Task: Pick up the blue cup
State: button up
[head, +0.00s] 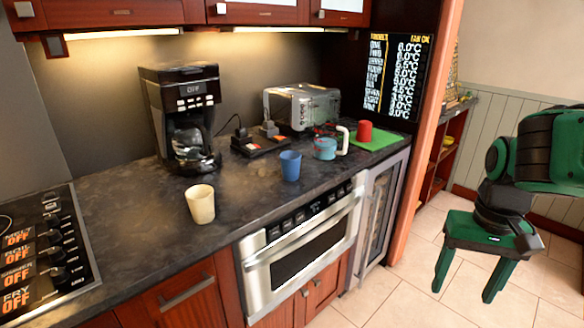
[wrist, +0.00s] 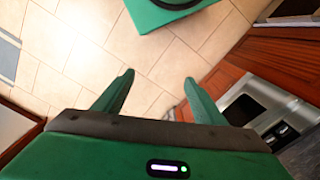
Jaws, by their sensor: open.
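The blue cup (head: 290,165) stands upright on the dark countertop, behind the front edge above the microwave drawer. My gripper (head: 465,284) is at the right in the head view, low over the tiled floor and well away from the counter. Its two green fingers point down, spread apart with nothing between them. In the wrist view my gripper (wrist: 158,88) is also open and empty, with floor tiles showing between the fingers. The blue cup is not visible in the wrist view.
A cream cup (head: 200,204) stands left of the blue cup. A teal mug (head: 326,148) and a red cup (head: 364,132) by a green mat (head: 385,140) stand right. Behind are a coffee maker (head: 185,120) and toaster (head: 300,105). The microwave drawer (head: 300,250) is shut.

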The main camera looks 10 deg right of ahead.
aim_at(290, 161)
jog(key=z, duration=0.05)
jog(key=k, duration=1.1)
jog(key=u, duration=0.6)
jog(key=i, duration=1.55)
jog(key=z, duration=0.75)
